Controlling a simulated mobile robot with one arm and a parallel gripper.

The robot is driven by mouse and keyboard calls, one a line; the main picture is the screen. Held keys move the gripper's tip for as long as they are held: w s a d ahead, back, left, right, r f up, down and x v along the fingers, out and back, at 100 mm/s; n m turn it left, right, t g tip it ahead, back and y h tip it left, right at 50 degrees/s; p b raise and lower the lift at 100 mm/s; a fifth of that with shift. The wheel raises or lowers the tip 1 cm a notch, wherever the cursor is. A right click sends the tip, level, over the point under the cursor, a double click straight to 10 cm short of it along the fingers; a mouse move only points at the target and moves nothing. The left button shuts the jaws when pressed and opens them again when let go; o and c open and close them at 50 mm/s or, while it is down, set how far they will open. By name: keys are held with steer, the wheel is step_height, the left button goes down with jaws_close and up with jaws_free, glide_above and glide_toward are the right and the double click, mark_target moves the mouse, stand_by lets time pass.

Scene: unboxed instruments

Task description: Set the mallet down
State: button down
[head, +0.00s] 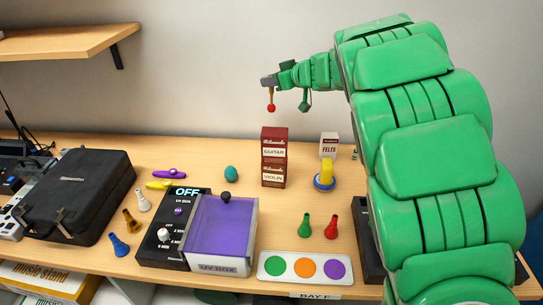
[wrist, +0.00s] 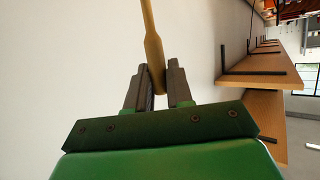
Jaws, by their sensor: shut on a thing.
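My gripper (head: 270,82) is raised above the back of the table, in front of the wall. It is shut on the mallet, whose red round head (head: 271,107) hangs below the jaws in the head view, clear of everything. In the wrist view, the mallet's tan wooden handle (wrist: 153,48) runs between the two dark fingers of my gripper (wrist: 158,82). The mallet's head is out of sight there.

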step_height(320, 180, down, 18)
stand_by(0.8)
steer(key=c, duration=1)
jaws_free()
steer(key=shift+s+d+r, duration=0.5)
steer(key=shift+d+r, duration=0.1)
steer(key=shift+r, duration=0.95)
steer(key=shift+s+d+r, duration=0.45)
steer(key=shift+d+r, duration=0.2)
steer(key=shift+r, duration=0.85)
steer(key=shift+s+d+r, duration=0.5)
steer(key=shift+d+r, duration=0.1)
steer(key=shift+r, duration=0.95)
